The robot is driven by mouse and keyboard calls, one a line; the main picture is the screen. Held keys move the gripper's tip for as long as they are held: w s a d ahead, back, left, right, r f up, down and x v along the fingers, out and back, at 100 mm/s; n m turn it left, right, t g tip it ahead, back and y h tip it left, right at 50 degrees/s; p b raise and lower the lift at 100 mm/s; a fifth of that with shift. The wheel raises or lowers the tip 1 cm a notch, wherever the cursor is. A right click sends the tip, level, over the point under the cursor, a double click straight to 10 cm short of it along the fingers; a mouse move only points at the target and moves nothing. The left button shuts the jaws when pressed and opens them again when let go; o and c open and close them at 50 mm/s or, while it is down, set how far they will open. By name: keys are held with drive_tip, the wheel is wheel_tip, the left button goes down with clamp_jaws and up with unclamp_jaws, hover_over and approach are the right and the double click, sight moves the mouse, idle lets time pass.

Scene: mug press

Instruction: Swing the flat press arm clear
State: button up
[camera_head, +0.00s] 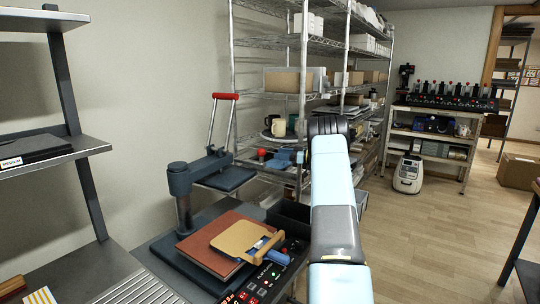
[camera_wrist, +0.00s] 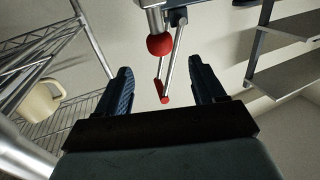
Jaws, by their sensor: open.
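The flat press stands at lower left in the head view. Its dark arm (camera_head: 207,163) reaches right from the post (camera_head: 182,198) and carries the dark upper plate (camera_head: 230,180). A lever with a red grip (camera_head: 225,96) rises above the arm. A red ball knob (camera_head: 262,153) shows right of the plate. My gripper (camera_wrist: 162,78) is open and empty in the wrist view; my arm hides it in the head view. The red ball knob (camera_wrist: 160,45) and red grip (camera_wrist: 161,92) appear between its fingers, contact not visible.
A wire rack (camera_head: 285,95) stands close behind, with mugs; one mug (camera_wrist: 40,105) is left in the wrist view. A metal shelf (camera_head: 50,155) is at left.

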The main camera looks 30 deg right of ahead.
drive_tip(key=shift+v, duration=2.05)
drive_tip(key=shift+w+d, duration=0.1)
drive_tip(key=shift+r, duration=0.1)
